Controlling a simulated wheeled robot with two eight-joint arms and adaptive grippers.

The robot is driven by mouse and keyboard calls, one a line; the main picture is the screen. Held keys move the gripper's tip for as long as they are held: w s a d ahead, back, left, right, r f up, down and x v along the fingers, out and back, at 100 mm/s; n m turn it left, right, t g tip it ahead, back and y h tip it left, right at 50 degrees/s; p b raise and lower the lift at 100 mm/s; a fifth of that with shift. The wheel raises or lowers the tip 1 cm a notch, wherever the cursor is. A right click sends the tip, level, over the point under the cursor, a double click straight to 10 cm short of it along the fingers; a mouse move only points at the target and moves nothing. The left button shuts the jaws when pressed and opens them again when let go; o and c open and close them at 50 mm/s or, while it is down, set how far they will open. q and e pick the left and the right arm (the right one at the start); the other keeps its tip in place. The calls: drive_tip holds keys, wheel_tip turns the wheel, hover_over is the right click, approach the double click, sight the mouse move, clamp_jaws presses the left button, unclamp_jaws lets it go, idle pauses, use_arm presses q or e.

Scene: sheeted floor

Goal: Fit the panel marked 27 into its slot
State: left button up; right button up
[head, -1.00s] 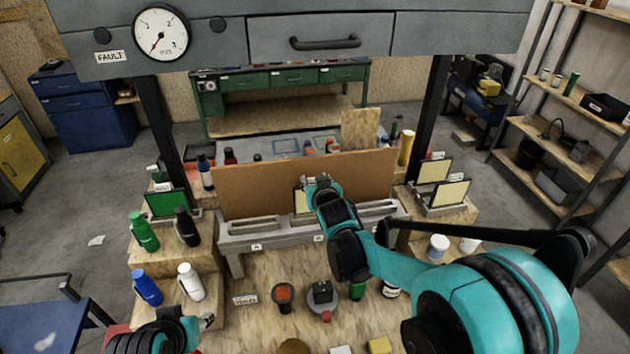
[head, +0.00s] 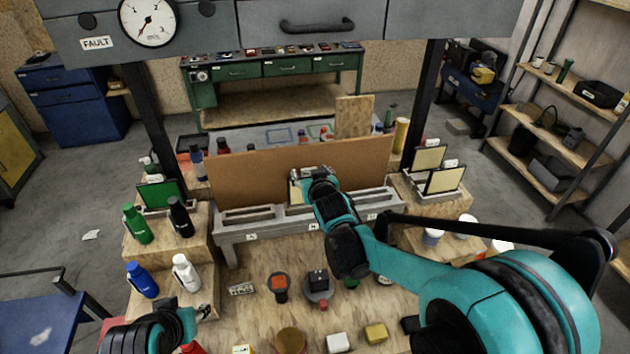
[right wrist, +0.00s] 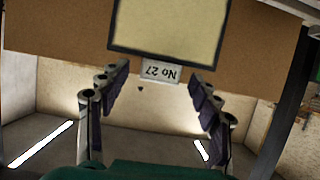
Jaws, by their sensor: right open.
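The panel marked 27 (right wrist: 167,28) is a cream plate with a dark frame; its tag "No 27" (right wrist: 160,72) reads upside down in the right wrist view. In the head view the panel (head: 296,193) stands at the grey slotted rack (head: 230,235), before the brown board, near the middle slot. Whether its lower edge is seated is hidden. My right gripper (right wrist: 160,80) is open, its fingertips on either side of the tag, apart from it as far as I can tell. It also shows in the head view (head: 300,176).
The tall brown board (head: 240,178) stands close behind the rack. Two cream panels (head: 445,179) stand in a holder at right, a green panel (head: 160,194) at left. Bottles (head: 140,280) line the left steps. Knobs and small blocks (head: 376,332) lie on the wooden bench in front.

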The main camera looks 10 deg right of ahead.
drive_tip(key=v, duration=1)
